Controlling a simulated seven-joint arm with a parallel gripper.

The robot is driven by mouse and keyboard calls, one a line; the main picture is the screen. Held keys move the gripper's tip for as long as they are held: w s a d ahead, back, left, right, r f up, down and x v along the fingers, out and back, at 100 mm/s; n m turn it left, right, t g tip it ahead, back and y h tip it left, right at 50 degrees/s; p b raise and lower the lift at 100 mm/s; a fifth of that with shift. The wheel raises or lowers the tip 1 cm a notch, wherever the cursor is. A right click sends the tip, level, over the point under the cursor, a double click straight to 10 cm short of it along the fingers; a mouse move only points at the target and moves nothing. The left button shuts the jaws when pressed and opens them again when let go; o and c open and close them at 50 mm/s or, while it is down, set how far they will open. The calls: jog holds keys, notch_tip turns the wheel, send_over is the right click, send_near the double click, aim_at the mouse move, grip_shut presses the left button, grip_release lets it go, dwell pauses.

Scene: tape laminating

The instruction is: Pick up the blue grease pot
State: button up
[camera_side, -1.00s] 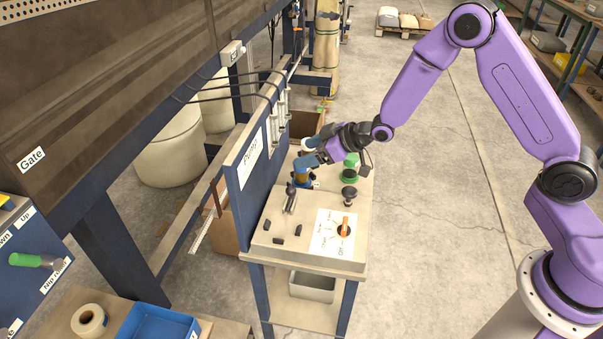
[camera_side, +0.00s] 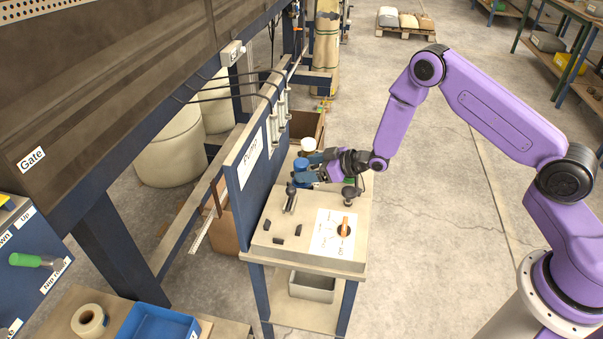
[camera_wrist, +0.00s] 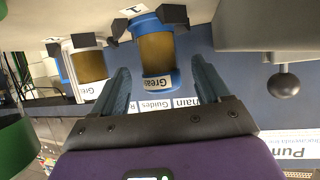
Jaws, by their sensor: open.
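The blue grease pot (camera_side: 301,164) stands upright at the back of the tan pump bench, near the blue "Pump" panel. In the wrist view, which is upside down, the pot (camera_wrist: 155,52) has blue ends, an amber body and a "Grease" label. My gripper (camera_side: 311,169) is low at the pot. In the wrist view my gripper (camera_wrist: 162,80) is open, with one blue finger on each side of the pot. A gap shows between each finger and the pot, so I see no contact. The fingers partly hide the pot in the side view.
A white-ended pot (camera_wrist: 88,68) stands close beside the blue one; its white lid (camera_side: 308,144) shows behind my gripper. A dark knob (camera_side: 349,193) stands on the bench to the right. An orange switch (camera_side: 344,229) and small black blocks are at the front.

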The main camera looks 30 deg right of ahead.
aim_at(301, 170)
jog(key=shift+x, duration=1.65)
jog(key=shift+s+d+f, duration=0.1)
jog(key=shift+s+f, duration=0.05)
jog(key=shift+f, duration=0.05)
jog(key=c, duration=1.1)
jog(key=shift+r, duration=0.15)
